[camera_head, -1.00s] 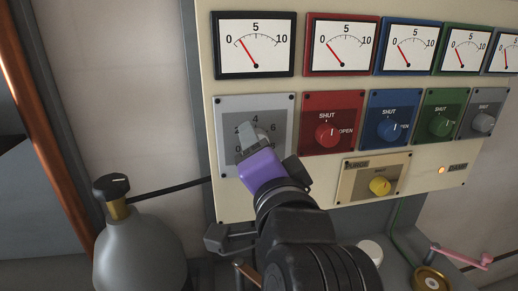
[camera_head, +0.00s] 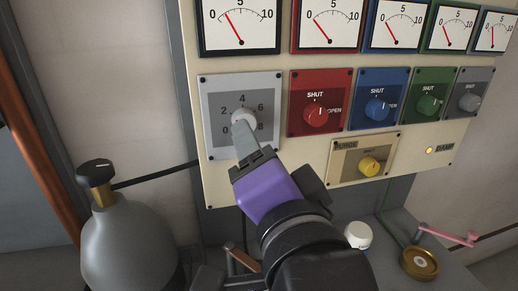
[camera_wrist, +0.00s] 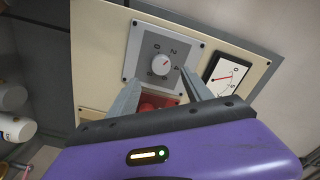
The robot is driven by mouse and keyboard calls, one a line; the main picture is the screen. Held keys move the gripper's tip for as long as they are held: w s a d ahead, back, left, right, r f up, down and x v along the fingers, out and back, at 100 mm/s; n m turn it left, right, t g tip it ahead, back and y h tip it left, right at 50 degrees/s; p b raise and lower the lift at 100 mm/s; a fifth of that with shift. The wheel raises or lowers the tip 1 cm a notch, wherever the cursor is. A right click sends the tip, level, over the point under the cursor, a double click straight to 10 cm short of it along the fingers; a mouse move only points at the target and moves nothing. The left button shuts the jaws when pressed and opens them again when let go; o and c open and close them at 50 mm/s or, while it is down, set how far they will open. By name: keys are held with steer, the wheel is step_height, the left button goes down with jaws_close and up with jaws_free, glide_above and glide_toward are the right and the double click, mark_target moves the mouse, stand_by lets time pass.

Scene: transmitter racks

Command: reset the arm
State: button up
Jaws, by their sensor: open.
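My arm reaches up from the bottom of the head view toward a cream control panel (camera_head: 225,185). My gripper (camera_head: 240,128), with its purple housing, is in front of the grey numbered dial plate (camera_head: 215,95) and hides part of it. The white dial knob (camera_head: 246,116) shows just beyond the fingertips. In the wrist view my gripper's fingers (camera_wrist: 158,92) are spread apart with nothing between them. There the knob (camera_wrist: 160,65) stands clear beyond the fingers, with a gap around it.
Red (camera_head: 318,113), blue (camera_head: 377,108) and green (camera_head: 430,104) valve knobs sit right of the dial, under a row of gauges. A yellow knob (camera_head: 370,166) is below. A grey gas bottle (camera_head: 128,245) stands at left. A pink crank (camera_head: 447,236) is at lower right.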

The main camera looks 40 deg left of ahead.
stand_by(0.3)
step_height(320, 180, up, 5)
steer(key=d+n+t+y, duration=0.1)
steer(key=n+t, duration=0.1)
steer(key=s+d+f+n+t+h, duration=0.3)
steer(key=d+f+n+t+h, duration=0.2)
steer(key=d+f, duration=1.7)
steer(key=s+d+f+m+g+h, duration=0.2)
steer(key=s+d+f+h, duration=0.2)
steer(key=s+d+f, duration=0.3)
steer(key=s+d+f+m+g+h, duration=0.2)
steer(key=s+d+f+h, duration=0.3)
steer(key=s+d+f, duration=0.3)
steer(key=s+d, duration=0.3)
steer(key=s, duration=0.4)
steer(key=shift+f+m+h, duration=0.2)
steer(key=shift+m+h, duration=0.1)
steer(key=shift+m, duration=0.1)
steer(key=shift+w+d, duration=0.1)
steer(key=shift+d, duration=0.05)
